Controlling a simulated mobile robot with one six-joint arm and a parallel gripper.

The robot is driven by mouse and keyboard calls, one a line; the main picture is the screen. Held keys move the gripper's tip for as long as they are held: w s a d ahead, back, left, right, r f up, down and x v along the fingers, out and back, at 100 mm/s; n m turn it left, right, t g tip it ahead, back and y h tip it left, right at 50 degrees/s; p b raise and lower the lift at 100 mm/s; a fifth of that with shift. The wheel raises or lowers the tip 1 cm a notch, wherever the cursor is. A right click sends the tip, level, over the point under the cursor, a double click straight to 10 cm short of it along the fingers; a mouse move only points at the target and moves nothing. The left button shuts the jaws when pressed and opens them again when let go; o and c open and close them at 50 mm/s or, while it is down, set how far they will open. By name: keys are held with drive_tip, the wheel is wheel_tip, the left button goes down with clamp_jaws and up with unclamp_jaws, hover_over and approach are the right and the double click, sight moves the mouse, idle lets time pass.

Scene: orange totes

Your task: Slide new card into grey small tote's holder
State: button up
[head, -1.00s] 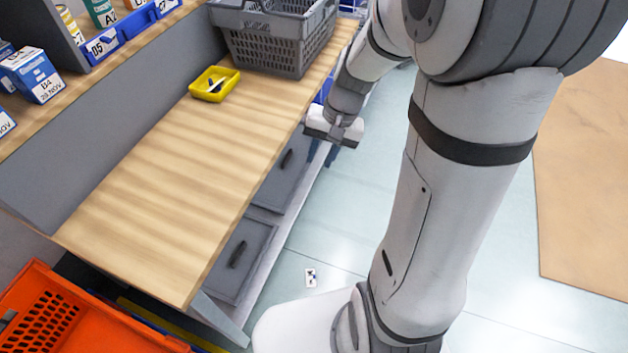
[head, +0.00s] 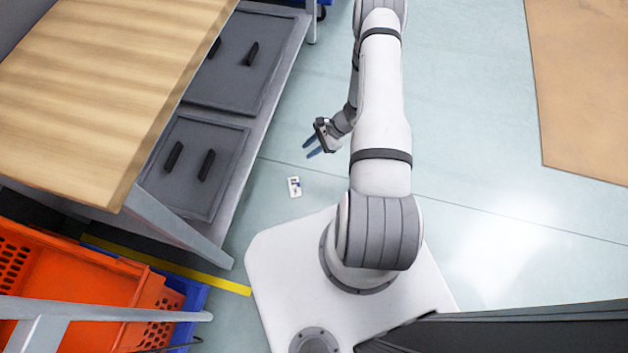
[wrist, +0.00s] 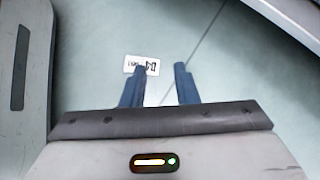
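A small white card (head: 294,187) with dark print lies flat on the pale floor, between the bench drawers and my base. It also shows in the wrist view (wrist: 142,65), just beyond my fingertips and partly behind the left finger. My gripper (head: 312,149) is open and empty, pointing down above the floor a little beyond the card in the head view. In the wrist view its two blue fingers (wrist: 160,72) stand apart with bare floor between them. The grey small tote is not in view now.
A wooden bench (head: 90,75) with grey drawers (head: 195,165) stands at the left. Orange totes (head: 75,290) sit at the lower left by a yellow strip (head: 165,264). The floor right of my arm is clear up to a brown area (head: 580,90).

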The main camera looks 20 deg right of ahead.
sight(304, 185)
drive_tip(key=s+f+m, duration=0.1)
drive_tip(key=f, duration=0.3)
drive_tip(key=s+f+b, duration=0.1)
drive_tip(key=f, duration=0.3)
drive_tip(key=s+f+m+b, duration=0.1)
drive_tip(key=s+f, duration=0.1)
drive_tip(key=f, duration=0.2)
drive_tip(key=shift+a+m+t, duration=0.15)
drive_tip(key=shift+m+t, duration=0.15)
drive_tip(key=shift+b+x, duration=0.5)
drive_tip(key=shift+x, duration=0.4)
drive_tip(key=shift+b+x, duration=0.75)
drive_tip(key=shift+x, duration=1.4)
drive_tip(key=shift+s, duration=0.1)
clamp_jaws()
drive_tip(key=shift+s+d+b, duration=0.2)
drive_tip(key=shift+d+b, duration=0.05)
drive_tip(key=shift+d, duration=0.75)
drive_tip(key=shift+s+d+b, duration=0.2)
drive_tip(key=shift+d+b, duration=0.05)
drive_tip(key=shift+d, duration=0.75)
drive_tip(key=shift+s+d+b, duration=0.2)
drive_tip(key=shift+d+b, duration=0.05)
drive_tip(key=shift+d, duration=0.75)
drive_tip(key=shift+o, duration=0.8)
unclamp_jaws()
